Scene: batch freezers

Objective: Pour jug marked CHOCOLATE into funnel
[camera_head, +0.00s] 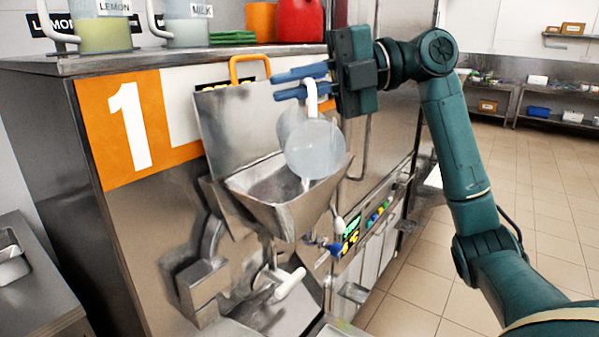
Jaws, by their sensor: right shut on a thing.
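My right gripper (306,82), with blue fingers, is shut on the white handle of a clear jug (314,150). The jug hangs below the fingers, tilted, with its round base turned toward me. No label on it can be read from here. It is over the open steel funnel (290,213) on the front of machine 1. A thin pale streak shows just under the jug, inside the funnel; I cannot tell if it is liquid or part of the jug. My left gripper is out of view.
Jugs labelled LEMON (103,35) and MILK (187,32) stand on the machine top, beside green cloths (233,37), an orange container (261,22) and a red one (297,22). The funnel's raised lid (238,122) stands behind it. Open tiled floor lies right.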

